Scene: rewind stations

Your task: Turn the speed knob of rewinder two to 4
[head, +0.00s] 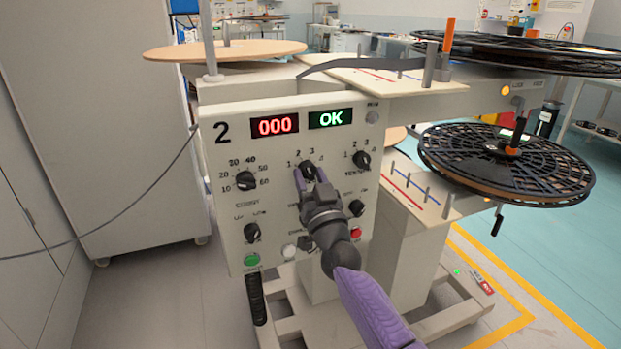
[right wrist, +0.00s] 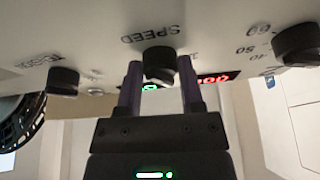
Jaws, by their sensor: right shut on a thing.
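Rewinder two is a pale machine whose front panel (head: 222,180) carries a large "2" at its upper left. Its black speed knob (head: 307,166) sits below the displays, with 1, 2 and 3 legible around it. My right gripper (head: 309,177) is at this knob, with its purple fingers closed on it and partly covering it and its scale. In the right wrist view the word SPEED stands beside the knob (right wrist: 158,62), and the fingers of my right gripper (right wrist: 159,82) are on its two sides. The exact pointer setting cannot be read. My left gripper is out of view.
Other knobs sit close by: the 10-to-60 knob (head: 246,180) and the tension knob (head: 361,159). A black reel (head: 505,162) juts out at the right.

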